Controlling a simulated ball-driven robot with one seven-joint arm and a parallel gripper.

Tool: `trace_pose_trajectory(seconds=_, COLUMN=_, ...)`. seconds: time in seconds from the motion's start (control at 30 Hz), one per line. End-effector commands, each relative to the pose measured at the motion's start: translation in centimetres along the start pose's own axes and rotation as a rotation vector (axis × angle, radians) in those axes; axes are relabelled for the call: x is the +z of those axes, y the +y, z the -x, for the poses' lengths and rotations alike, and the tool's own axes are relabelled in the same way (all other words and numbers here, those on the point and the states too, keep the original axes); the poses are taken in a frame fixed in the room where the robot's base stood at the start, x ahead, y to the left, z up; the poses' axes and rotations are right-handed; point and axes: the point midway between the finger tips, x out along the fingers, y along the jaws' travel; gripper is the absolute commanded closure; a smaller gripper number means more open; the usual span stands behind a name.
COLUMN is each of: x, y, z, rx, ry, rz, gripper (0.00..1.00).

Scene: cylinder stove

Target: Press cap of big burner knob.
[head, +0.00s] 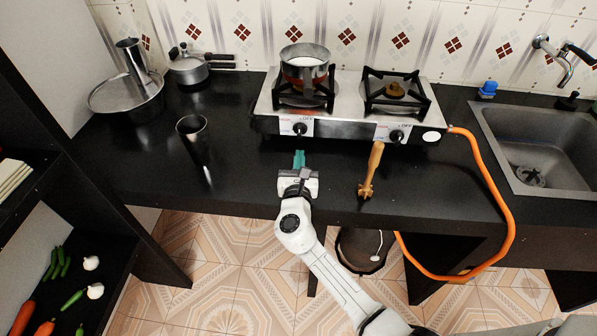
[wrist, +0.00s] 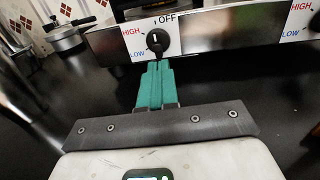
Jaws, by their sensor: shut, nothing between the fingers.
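The stove (head: 345,122) has two black knobs on its front. The left knob (head: 300,128) is under the burner with the pot; the right knob (head: 396,136) is under the empty burner. I cannot tell for sure which burner is the big one. My gripper (head: 299,155) is shut and empty, its teal fingers pointing at the left knob from the front. In the wrist view the fingertips (wrist: 156,66) appear just below the left knob (wrist: 157,42), whose white mark points up near OFF. The head view shows a small gap between them.
A pot (head: 304,62) sits on the left burner. A wooden-handled tool (head: 372,168) lies right of my gripper, and a metal cup (head: 194,138) stands left. An orange hose (head: 490,180) hangs from the stove's right side. The counter between cup and gripper is clear.

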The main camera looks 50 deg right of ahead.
Motion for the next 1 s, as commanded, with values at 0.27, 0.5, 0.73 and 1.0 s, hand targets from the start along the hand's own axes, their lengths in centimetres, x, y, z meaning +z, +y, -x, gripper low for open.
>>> trace_pose_trajectory(seconds=0.27, x=0.0, y=-0.1, z=-4.5, rx=-0.002, ry=0.0, rz=0.0, gripper=1.0)
trace_pose_trajectory(seconds=0.5, x=0.0, y=-0.1, z=-5.9, rx=-0.001, ry=0.0, rz=0.0, gripper=1.0)
trace_pose_trajectory(seconds=0.73, x=0.0, y=-0.1, z=-5.9, rx=-0.001, ry=0.0, rz=0.0, gripper=1.0)
trace_pose_trajectory(seconds=1.0, x=-0.3, y=-0.1, z=-7.0, rx=-0.002, ry=-0.001, rz=-0.001, gripper=1.0)
